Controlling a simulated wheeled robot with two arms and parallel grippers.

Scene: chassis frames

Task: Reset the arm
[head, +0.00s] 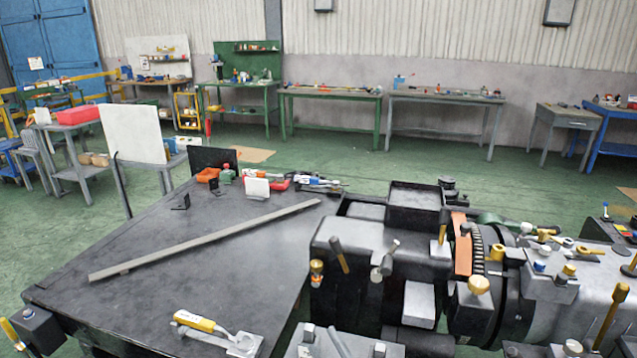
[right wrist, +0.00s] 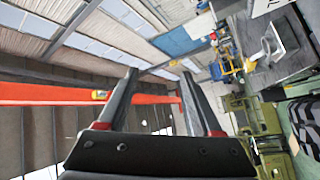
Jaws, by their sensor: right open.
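My right gripper (right wrist: 160,76) shows in the right wrist view, its two dark fingers spread apart with nothing between them. The wrist camera sees roof panels and an orange-red beam (right wrist: 45,94) beyond the fingers, and the picture is strongly tilted. I cannot clearly make out either gripper in the head view. My left gripper is in neither view.
A dark table (head: 150,240) with a long grey bar (head: 205,240) and a yellow-handled tool (head: 200,322) fills the front left. A large machine (head: 370,270) with levers stands at the right. Workbenches (head: 330,95) line the back wall; green floor between is open.

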